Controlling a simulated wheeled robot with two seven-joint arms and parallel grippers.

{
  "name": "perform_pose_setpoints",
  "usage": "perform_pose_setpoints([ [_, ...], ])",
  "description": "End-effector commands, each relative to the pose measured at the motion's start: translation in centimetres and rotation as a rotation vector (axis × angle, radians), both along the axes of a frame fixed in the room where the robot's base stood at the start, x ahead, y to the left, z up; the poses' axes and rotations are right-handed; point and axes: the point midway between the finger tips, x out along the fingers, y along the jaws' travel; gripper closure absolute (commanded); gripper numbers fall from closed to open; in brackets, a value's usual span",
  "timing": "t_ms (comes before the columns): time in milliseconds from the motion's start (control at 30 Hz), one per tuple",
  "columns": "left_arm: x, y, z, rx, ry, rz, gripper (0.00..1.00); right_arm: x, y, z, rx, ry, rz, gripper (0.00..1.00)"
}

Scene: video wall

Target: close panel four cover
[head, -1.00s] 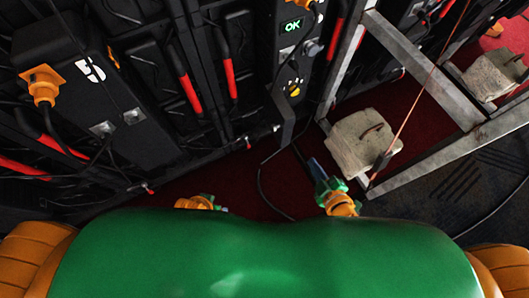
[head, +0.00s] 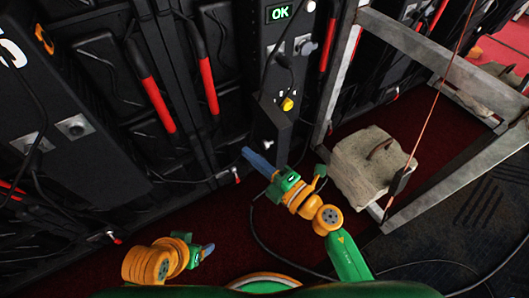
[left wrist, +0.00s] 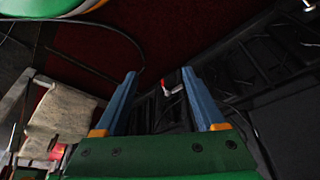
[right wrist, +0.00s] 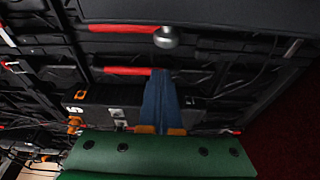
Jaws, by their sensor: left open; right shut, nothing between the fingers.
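A tall dark unit with a lit green "OK" display (head: 279,13) stands in the middle of the head view, with a yellow knob (head: 287,104) lower down. A dark flap (head: 271,132) juts out at its lower end; I cannot tell whether this is the panel four cover, as no "4" is readable. My right gripper (head: 256,161) is shut and empty, its blue fingers just below and left of the flap. It also shows shut in the right wrist view (right wrist: 160,85). My left gripper (head: 207,251) is low and apart from the panels; the left wrist view shows it open and empty (left wrist: 160,78).
Panel backs with red handles (head: 158,105) fill the left. A box marked "5" (right wrist: 79,95) shows in the right wrist view. A cable (head: 260,236) lies across the red floor (head: 225,225).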

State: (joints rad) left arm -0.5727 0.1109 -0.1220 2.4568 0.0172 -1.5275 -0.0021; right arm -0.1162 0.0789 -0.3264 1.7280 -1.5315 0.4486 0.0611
Motion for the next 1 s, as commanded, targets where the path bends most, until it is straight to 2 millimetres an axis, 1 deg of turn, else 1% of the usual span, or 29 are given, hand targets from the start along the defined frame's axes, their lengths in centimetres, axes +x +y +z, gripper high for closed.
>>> perform_pose_setpoints([
  [33, 1.0, -0.2, 0.2, -0.008, -0.051, -0.003, 0.28, 0.3, -0.8, -0.5, -0.004, -0.001, -0.001, 1.00],
  [67, 1.5, -0.4, 0.5, -0.013, -0.083, -0.005, 0.28, 0.5, -1.2, -0.5, -0.004, -0.001, -0.001, 1.00],
  [200, 4.0, -1.0, 1.6, -0.034, -0.207, -0.013, 0.28, 0.9, -2.1, -0.4, -0.001, 0.001, 0.000, 1.00],
  [300, 5.1, -1.3, 2.2, -0.044, -0.270, -0.017, 0.28, 1.1, -2.5, -0.4, -0.001, 0.001, 0.000, 1.00],
  [500, 6.0, -1.6, 2.9, -0.053, -0.323, -0.020, 0.28, 1.2, -2.9, -0.3, 0.000, 0.001, 0.000, 1.00],
  [867, 6.2, -1.6, 3.0, -0.055, -0.331, -0.020, 0.28, 1.2, -2.9, -0.3, 0.000, 0.001, 0.003, 1.00],
  [933, 6.4, -1.7, 3.1, -0.058, -0.346, -0.021, 0.28, 1.2, -3.0, -0.4, -0.001, 0.001, 0.008, 1.00],
  [1000, 7.2, -1.9, 3.6, -0.066, -0.389, -0.024, 0.28, 1.2, -3.2, -0.4, -0.003, 0.001, 0.020, 1.00],
])
